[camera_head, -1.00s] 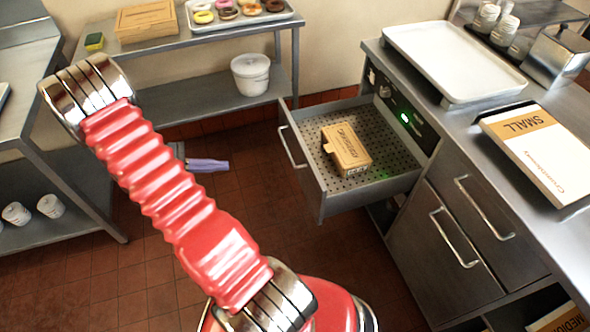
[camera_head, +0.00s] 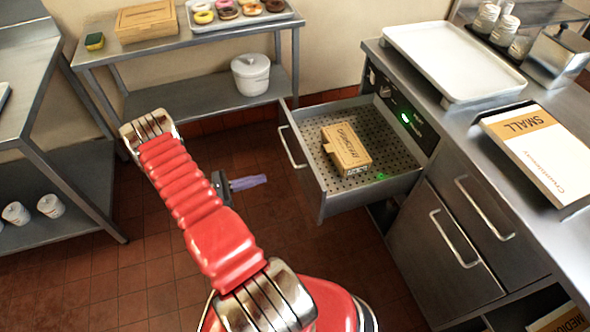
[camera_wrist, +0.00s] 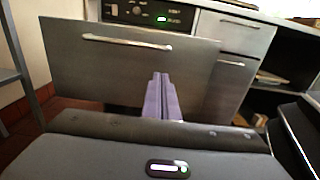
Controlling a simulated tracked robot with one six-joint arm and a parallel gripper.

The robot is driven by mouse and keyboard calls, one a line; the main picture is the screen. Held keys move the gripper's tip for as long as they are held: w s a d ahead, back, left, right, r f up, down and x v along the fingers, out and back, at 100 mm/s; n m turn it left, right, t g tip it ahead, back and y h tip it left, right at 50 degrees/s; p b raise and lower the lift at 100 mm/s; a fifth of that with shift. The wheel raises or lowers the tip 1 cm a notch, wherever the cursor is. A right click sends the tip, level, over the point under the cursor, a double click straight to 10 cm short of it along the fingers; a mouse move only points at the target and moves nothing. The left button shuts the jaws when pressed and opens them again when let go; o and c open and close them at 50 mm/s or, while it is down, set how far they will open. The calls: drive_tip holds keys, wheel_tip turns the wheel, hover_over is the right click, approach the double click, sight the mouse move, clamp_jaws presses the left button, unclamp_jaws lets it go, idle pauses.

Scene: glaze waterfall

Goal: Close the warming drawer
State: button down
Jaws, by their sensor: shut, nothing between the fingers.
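The warming drawer (camera_head: 322,201) is pulled open from the steel counter, with a cardboard box (camera_head: 346,149) lying on its perforated floor. Its bar handle (camera_head: 291,147) is on the front panel. In the wrist view the drawer front (camera_wrist: 62,65) and its handle (camera_wrist: 127,41) lie ahead. My gripper (camera_head: 262,180) has purple fingers and is left of the drawer front, apart from it. In the wrist view my gripper (camera_wrist: 162,84) is shut and empty, its fingers pointing at the drawer front below and right of the handle.
A control panel with a green light (camera_head: 406,118) is above the drawer. Closed drawers (camera_head: 455,240) stand to the right. A shelf table (camera_head: 200,105) with a white bucket (camera_head: 251,74) is behind. Open tiled floor lies left of the drawer.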

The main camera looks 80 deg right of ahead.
drive_tip(key=x, duration=1.4)
drive_tip(key=shift+r, duration=0.1)
idle(0.3)
